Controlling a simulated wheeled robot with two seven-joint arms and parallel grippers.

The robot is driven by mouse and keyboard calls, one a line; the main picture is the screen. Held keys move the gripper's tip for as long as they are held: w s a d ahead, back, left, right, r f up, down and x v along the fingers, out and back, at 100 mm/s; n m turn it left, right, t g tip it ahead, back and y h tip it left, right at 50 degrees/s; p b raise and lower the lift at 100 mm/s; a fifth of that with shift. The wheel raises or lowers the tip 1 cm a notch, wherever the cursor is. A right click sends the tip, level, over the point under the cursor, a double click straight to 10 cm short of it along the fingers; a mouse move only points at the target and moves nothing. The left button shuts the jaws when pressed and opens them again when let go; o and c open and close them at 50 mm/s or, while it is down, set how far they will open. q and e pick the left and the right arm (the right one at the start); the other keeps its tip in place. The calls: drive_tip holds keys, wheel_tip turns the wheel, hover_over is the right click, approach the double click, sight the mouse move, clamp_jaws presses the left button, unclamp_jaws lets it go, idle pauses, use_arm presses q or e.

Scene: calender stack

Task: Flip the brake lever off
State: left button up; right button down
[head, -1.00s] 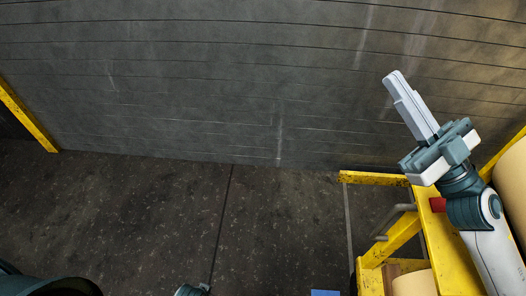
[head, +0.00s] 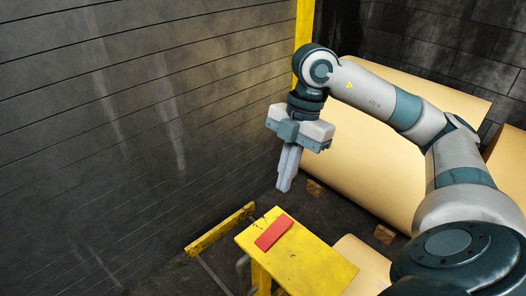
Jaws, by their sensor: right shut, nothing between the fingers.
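A red lever (head: 274,232), a flat bar, lies on the top of a yellow stand (head: 325,262) at the lower middle of the head view. I take it for the brake lever. My right gripper (head: 285,186) points down with its fingers together and nothing between them. In the picture it shows above the lever and apart from it. My right arm comes in from the right. My left gripper is out of view.
Large cream rolls (head: 400,150) lie behind and to the right of the stand, with wooden blocks (head: 385,235) by them. A yellow rail (head: 220,230) runs left of the stand. A dark panelled wall (head: 120,130) fills the left. A yellow post (head: 304,30) rises behind my arm.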

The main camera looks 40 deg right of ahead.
drive_tip(key=shift+d+r+m+h, duration=0.15)
drive_tip(key=shift+d+h, duration=0.1)
drive_tip(key=shift+d, duration=0.25)
drive_tip(key=shift+d+r+m+h, duration=0.15)
drive_tip(key=shift+d+h, duration=0.1)
drive_tip(key=shift+d, duration=0.2)
drive_tip(key=shift+f, duration=0.2)
drive_tip(key=p, duration=0.3)
hover_over(283, 225)
wheel_tip(283, 225, down, 11)
drive_tip(key=shift+s+f, duration=0.1)
drive_tip(key=shift+f, duration=0.05)
drive_tip(key=shift+d+f+p, duration=0.15)
drive_tip(key=shift+f, duration=0.4)
drive_tip(key=shift+d+f+p, duration=0.15)
drive_tip(key=shift+f, duration=0.35)
